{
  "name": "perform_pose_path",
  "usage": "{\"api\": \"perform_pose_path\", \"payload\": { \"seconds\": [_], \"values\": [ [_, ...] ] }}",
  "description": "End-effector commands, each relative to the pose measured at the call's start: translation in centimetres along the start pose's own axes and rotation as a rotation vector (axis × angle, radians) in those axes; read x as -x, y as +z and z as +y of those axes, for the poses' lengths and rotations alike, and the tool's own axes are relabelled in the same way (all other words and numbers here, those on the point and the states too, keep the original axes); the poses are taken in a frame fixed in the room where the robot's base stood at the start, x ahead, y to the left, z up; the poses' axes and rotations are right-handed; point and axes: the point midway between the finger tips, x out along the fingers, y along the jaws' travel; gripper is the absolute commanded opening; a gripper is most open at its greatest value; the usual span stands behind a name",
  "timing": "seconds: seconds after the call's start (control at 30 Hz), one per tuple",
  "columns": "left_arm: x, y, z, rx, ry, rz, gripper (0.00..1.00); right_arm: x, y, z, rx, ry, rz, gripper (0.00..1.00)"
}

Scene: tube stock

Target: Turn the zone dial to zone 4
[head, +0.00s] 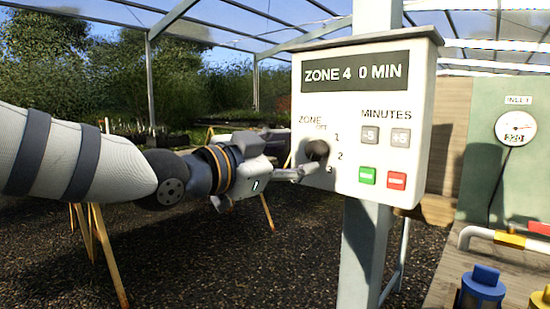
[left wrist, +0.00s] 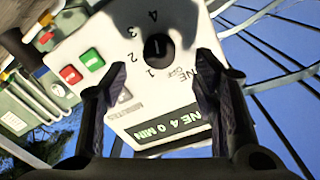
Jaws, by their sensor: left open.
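The zone dial (head: 316,150) is a dark round knob on the white controller box (head: 345,190). The box's display (head: 355,74) reads "ZONE 4 0 MIN". In the left wrist view the dial (left wrist: 158,47) has the marks off, 1, 2, 3 and 4 around it, and its white line appears to point towards the 4. My left gripper (head: 303,172) is beside the dial in the head view, its fingers at the box's left edge. In the left wrist view its two fingers (left wrist: 161,76) are apart with nothing between them, the dial lying beyond their tips. My right gripper is not in view.
Grey -5 and +5 buttons (head: 385,136) and green (head: 367,175) and red (head: 396,180) buttons sit right of the dial. A post (head: 362,255) carries the box. A gauge (head: 515,128), pipe (head: 480,235) and blue valve cap (head: 482,287) are at right.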

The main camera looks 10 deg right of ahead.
Motion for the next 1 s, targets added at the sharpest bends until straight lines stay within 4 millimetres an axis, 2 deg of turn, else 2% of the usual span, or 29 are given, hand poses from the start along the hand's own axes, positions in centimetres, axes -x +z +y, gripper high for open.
{"api": "perform_pose_path", "payload": {
  "seconds": [0.1,0.2,0.3,0.6,0.67,0.77,0.87,0.9,0.97,1.0],
  "values": [
    [3.1,-0.1,-0.1,0.000,-0.001,0.000,0.54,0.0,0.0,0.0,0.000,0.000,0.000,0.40],
    [5.0,-0.1,-0.1,0.000,-0.002,0.001,0.54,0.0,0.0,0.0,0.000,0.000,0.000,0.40],
    [6.0,0.0,0.0,-0.001,-0.001,0.000,0.54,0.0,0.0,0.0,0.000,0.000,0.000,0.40],
    [6.4,0.0,0.0,-0.001,0.000,0.000,0.54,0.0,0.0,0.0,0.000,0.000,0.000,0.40],
    [6.4,0.6,0.3,0.012,0.004,-0.010,0.54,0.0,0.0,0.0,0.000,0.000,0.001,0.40],
    [6.6,4.9,2.2,0.113,0.023,-0.085,0.54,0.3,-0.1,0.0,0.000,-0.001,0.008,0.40],
    [8.0,12.8,6.5,0.309,0.050,-0.237,0.54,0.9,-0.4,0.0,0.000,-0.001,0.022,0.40],
    [9.1,16.1,8.6,0.395,0.055,-0.308,0.54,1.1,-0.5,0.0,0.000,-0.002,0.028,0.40],
    [11.1,20.7,12.0,0.519,0.059,-0.418,0.54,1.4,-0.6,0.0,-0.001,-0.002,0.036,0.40],
    [12.8,23.5,14.3,0.601,0.057,-0.495,0.54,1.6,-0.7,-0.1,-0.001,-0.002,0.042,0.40]
  ]
}}
